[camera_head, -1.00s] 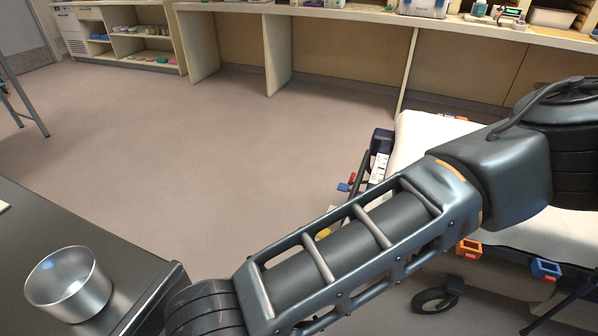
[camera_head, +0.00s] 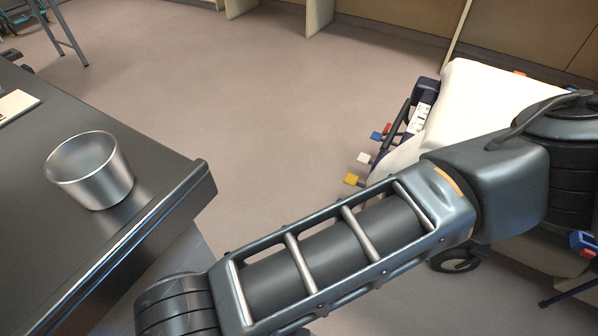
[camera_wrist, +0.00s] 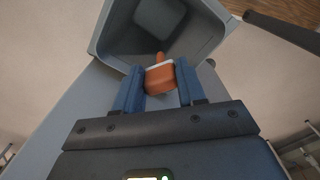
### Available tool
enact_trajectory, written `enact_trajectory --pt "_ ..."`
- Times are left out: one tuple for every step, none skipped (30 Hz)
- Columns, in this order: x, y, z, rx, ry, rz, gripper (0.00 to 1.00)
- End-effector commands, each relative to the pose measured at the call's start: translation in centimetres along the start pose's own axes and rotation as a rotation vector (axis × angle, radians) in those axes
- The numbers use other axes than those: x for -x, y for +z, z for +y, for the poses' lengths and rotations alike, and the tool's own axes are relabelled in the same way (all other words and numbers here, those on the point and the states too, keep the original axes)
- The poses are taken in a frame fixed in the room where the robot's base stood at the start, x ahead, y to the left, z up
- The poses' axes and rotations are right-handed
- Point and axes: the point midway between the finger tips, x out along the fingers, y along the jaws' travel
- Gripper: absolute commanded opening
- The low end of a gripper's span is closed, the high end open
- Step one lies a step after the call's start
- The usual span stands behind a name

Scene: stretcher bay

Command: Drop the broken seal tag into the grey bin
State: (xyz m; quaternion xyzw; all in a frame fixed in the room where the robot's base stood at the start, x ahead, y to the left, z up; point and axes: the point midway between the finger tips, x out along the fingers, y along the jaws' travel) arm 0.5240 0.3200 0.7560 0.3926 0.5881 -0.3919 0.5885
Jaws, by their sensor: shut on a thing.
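In the wrist view my gripper (camera_wrist: 160,88) has its two blue fingers closed on an orange tag with a pale band, the seal tag (camera_wrist: 160,78). The tag's narrow end points toward the opening of the grey bin (camera_wrist: 108,30). The bin's open mouth faces the camera, and its dark inside shows beyond the fingertips. The tag appears at or over the near rim; its exact height above the bin is unclear. In the head view my arm crosses the picture, and the gripper, tag and bin are out of sight.
A metal bowl (camera_head: 92,170) stands on the dark counter (camera_head: 150,170) at the left, near its edge. A stretcher with a white mattress (camera_head: 490,105) stands at the right, behind my arm. The floor (camera_head: 250,110) between them is clear.

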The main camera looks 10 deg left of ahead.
Motion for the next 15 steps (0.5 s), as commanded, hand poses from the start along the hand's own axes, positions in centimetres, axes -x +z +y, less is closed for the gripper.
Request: enact_trajectory --pt "-0.18 0.01 0.00 0.000 0.000 0.000 0.06" --pt "-0.22 0.01 0.00 0.000 0.000 0.000 0.06" --pt "-0.23 0.01 0.01 0.000 0.000 0.000 0.06" --pt "-0.24 0.02 0.01 0.000 0.000 0.000 0.06" --pt "-0.23 0.02 0.01 0.000 0.000 0.000 0.06" --pt "-0.22 0.02 0.02 0.000 0.000 0.000 0.06" --pt "-0.22 0.02 0.02 0.000 0.000 0.000 0.06" --pt "-0.21 0.02 0.02 0.000 0.000 0.000 0.06" --pt "-0.21 0.02 0.02 0.000 0.000 0.000 0.06" --pt "-0.21 0.02 0.02 -0.001 0.000 0.000 0.42" --pt "-0.21 0.02 0.02 -0.001 0.000 0.000 0.45" --pt "-0.21 0.03 0.02 -0.001 0.000 0.000 0.48" --pt "-0.21 0.02 0.02 -0.001 0.000 0.000 0.51" --pt "-0.21 0.02 0.02 -0.001 0.000 0.000 0.54" --pt "-0.21 0.03 0.02 -0.001 0.000 0.000 0.58"
